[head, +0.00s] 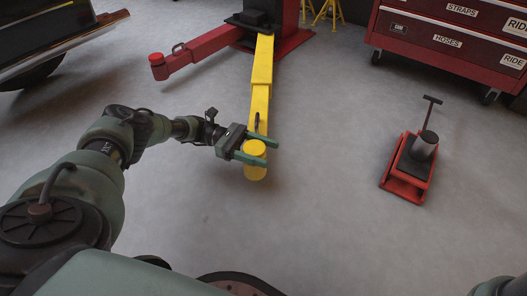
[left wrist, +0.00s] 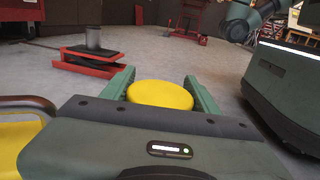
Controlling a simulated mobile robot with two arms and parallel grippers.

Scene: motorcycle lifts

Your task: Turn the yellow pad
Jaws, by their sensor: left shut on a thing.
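The yellow pad (head: 254,148) is a round disc at the near end of the yellow lift arm (head: 262,80). My left gripper (head: 258,153) reaches it from the left, with one green finger on its far side and one on its near side. In the left wrist view the pad (left wrist: 160,95) sits between the two fingers, which are shut on it. The pad lies level on the arm's end. My right gripper is not in view; only a bit of dark green arm shows at the lower right corner of the head view.
A red lift arm (head: 205,45) reaches left from the lift's post. A red jack (head: 409,167) with a grey cylinder stands on the floor to the right. A red tool cabinet (head: 445,45) stands at the back right. The floor between pad and jack is clear.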

